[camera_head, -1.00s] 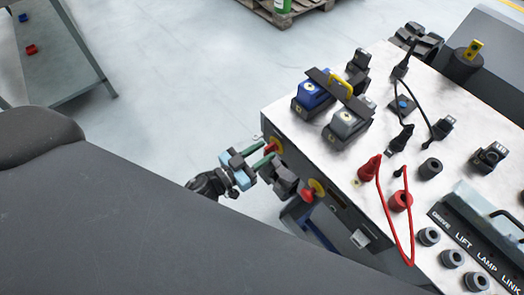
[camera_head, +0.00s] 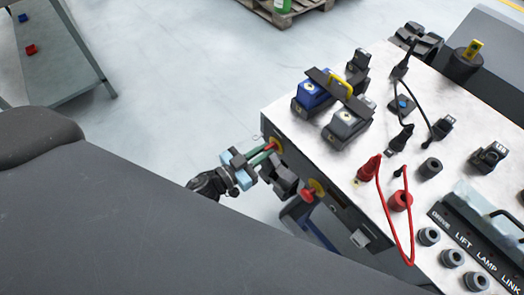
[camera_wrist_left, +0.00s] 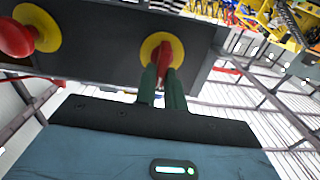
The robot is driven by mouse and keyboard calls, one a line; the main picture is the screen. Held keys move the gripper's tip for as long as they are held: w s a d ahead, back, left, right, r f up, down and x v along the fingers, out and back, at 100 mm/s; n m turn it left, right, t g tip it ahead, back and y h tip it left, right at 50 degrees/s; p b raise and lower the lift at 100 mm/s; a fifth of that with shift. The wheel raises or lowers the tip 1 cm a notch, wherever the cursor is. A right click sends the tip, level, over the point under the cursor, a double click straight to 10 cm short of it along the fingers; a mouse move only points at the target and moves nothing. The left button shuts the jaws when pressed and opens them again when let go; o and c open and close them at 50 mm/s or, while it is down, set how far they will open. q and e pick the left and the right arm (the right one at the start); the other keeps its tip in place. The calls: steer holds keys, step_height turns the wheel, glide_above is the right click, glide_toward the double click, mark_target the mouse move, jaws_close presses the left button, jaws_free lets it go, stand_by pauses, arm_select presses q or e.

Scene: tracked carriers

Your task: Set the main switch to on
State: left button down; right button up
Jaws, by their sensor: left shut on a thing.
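The main switch appears as a red handle (camera_wrist_left: 164,52) on a round yellow plate (camera_wrist_left: 151,46), on the dark front face of the bench. In the head view the yellow plate (camera_head: 277,144) is at the bench's near left corner. My left gripper (camera_head: 267,152) comes from the lower left and reaches the handle. In the wrist view its green fingers (camera_wrist_left: 162,82) are shut on the red handle, one on each side. The fingertips partly hide the handle. My right gripper is not in view.
A red mushroom knob (camera_head: 307,194) on a yellow plate sits beside the switch on the same face, close to my left gripper. The bench top (camera_head: 290,125) carries blue and grey blocks, plugs, sockets and a red cable (camera_head: 382,210). Open floor lies left.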

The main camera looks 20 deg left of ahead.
arm_select(q)
steer(key=m, duration=0.6)
steer(key=m+b, duration=0.1)
steer(key=m, duration=0.2)
steer(key=shift+s+d+f, duration=0.2)
steer(key=shift+d+f, duration=0.05)
steer(key=shift+d, duration=0.15)
steer(key=m, duration=0.2)
steer(key=m+b, duration=0.1)
steer(key=shift+f+m, duration=0.2)
steer(key=shift+m, duration=0.2)
steer(key=m+b, duration=0.1)
steer(key=m, duration=0.2)
steer(key=shift+s+d+f, duration=0.1)
steer(key=shift+m+b, duration=0.3)
steer(key=shift+m, duration=0.4)
steer(key=c, duration=1.5)
jaws_free()
